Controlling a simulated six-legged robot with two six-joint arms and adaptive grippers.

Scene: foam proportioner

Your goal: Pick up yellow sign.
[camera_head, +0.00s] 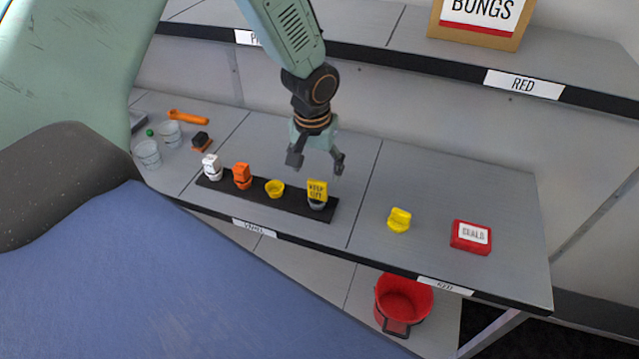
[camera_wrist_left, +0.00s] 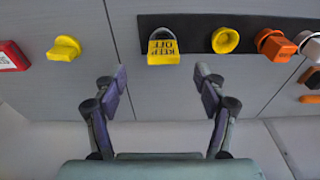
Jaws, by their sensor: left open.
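The yellow sign (camera_head: 317,190), lettered "KEEP OFF", stands in a grey cup (camera_head: 317,204) at the right end of a black strip (camera_head: 290,203) on the bench. In the left wrist view the sign (camera_wrist_left: 163,52) is ahead of the fingers, near the middle of the gap between them, with the lettering upside down. My left gripper (camera_head: 315,162) is open and empty, above and just behind the sign, not touching it. Its two fingers also show in the left wrist view (camera_wrist_left: 160,88). My right gripper is not in view.
On the strip stand a yellow cup (camera_head: 275,189), an orange piece (camera_head: 242,176) and a white piece (camera_head: 212,167). A yellow piece (camera_head: 398,220) and a red box (camera_head: 471,237) lie to the right. A shelf edge (camera_head: 440,69) runs behind; a red bucket (camera_head: 403,303) stands below.

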